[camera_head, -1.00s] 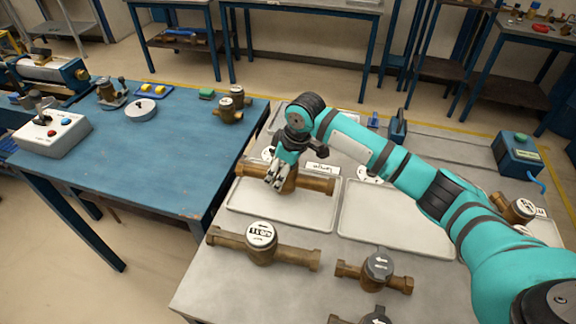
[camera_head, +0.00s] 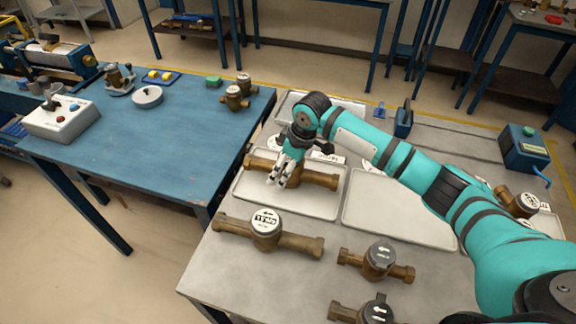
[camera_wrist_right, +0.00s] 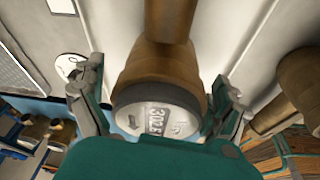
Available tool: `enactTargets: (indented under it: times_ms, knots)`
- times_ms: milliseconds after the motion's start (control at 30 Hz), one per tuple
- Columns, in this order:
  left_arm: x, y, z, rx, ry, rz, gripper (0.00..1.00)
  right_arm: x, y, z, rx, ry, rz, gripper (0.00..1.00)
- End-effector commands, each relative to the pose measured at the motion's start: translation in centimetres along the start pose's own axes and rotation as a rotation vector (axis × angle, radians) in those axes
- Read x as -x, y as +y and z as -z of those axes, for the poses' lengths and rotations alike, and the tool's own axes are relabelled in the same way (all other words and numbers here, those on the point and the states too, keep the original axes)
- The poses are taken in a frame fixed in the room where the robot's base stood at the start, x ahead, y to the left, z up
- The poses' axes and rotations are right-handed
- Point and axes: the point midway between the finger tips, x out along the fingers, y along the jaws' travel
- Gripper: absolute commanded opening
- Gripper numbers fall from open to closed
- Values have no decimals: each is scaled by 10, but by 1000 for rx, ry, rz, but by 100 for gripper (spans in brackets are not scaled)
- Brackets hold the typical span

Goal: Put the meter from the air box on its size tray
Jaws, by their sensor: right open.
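A brass meter with a long pipe body (camera_head: 322,180) lies across a pale tray (camera_head: 290,206) on the grey table. My right gripper (camera_head: 281,181) is over the middle of this meter and hides its dial in the head view. In the right wrist view the meter's round grey dial (camera_wrist_right: 157,119) shows between the two spread fingers of the right gripper (camera_wrist_right: 158,82). The fingers stand on either side of the meter with gaps visible. My left gripper is not in view.
An empty pale tray (camera_head: 395,214) lies to the right. Brass meters stand in front, a long one (camera_head: 266,229) and a shorter one (camera_head: 380,260). A blue-green box (camera_head: 524,150) is at the back right. A blue table (camera_head: 150,150) with a control box (camera_head: 62,119) stands left.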

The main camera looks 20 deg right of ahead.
Motion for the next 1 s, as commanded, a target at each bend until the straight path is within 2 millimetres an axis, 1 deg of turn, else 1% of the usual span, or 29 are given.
enactTargets:
  times_ms: [67, 167, 400, 500, 600, 767, 1000]
  knots:
    - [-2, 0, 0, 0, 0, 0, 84, 7, 1, 1, 0, 4, -1, 100]
    - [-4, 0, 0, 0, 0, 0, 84, 22, 1, 1, 1, 6, -2, 100]
    - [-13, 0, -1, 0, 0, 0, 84, 73, 1, 1, 1, 5, -3, 100]
    - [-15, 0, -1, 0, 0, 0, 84, 92, 1, 0, 1, 3, -3, 100]
    - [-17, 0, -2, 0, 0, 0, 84, 106, 1, 1, 0, 4, -2, 100]
    - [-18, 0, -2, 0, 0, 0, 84, 117, 0, 0, -1, 1, 0, 100]
    - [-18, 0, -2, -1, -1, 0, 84, 119, 0, 0, 0, 1, 0, 100]
